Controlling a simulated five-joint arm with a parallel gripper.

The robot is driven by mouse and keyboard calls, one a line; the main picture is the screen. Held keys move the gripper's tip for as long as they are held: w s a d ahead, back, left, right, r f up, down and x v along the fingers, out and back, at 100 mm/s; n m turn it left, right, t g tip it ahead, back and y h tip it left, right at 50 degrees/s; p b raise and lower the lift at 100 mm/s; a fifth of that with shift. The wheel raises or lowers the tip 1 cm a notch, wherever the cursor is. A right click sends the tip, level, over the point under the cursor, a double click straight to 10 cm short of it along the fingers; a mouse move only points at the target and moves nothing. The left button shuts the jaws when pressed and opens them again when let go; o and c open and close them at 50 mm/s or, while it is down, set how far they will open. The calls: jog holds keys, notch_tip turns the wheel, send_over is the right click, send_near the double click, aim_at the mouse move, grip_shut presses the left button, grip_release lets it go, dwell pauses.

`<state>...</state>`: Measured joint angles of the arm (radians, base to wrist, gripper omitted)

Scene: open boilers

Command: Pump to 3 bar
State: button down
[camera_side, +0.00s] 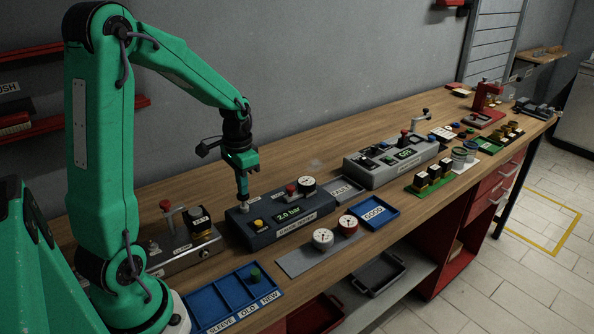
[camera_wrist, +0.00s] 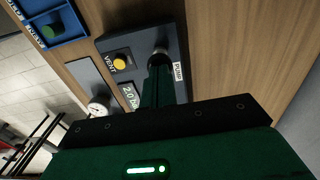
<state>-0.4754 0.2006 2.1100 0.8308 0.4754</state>
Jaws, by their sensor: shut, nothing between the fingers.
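The dark gauge tester box (camera_side: 283,235) sits on the bench in the side view, its display (camera_side: 288,214) reading 2.0 bar. The wrist view shows the same display (camera_wrist: 129,93), partly cut off by my gripper. A silver round pump button (camera_wrist: 159,51) stands beside the PUMP label (camera_wrist: 179,71). A yellow VENT button (camera_wrist: 120,63) is beside it, and also shows in the side view (camera_side: 257,224). A white gauge (camera_side: 308,184) and a red knob (camera_side: 291,188) are on the box. My gripper (camera_side: 243,198) is shut and empty, pointing down at the pump button; contact is unclear.
Two gauges (camera_side: 323,237) lie on a grey mat (camera_side: 295,264) in front. A blue GOOD tray (camera_side: 376,213) is right of them, and a blue sorting tray (camera_side: 225,297) is front left. A grey box (camera_side: 385,170) stands farther right. A metal unit (camera_side: 185,255) is left.

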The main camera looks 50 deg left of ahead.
jog(key=shift+f, duration=0.1)
jog(key=shift+f, duration=1.4)
notch_tip(320, 180, up, 14)
jog(key=shift+r, duration=0.25)
jog(key=shift+d, duration=0.1)
dwell(0.7)
jog(key=s+d+r+t, duration=0.1)
jog(key=s+d+t, duration=0.1)
jog(key=s+d, duration=0.3)
jog(key=s+d+r+t, duration=0.1)
jog(key=s+d+t, duration=0.2)
jog(key=d, duration=0.8)
jog(key=shift+s+d+r+t, duration=0.25)
jog(key=shift+s+d+t, duration=0.05)
jog(key=shift+s, duration=0.8)
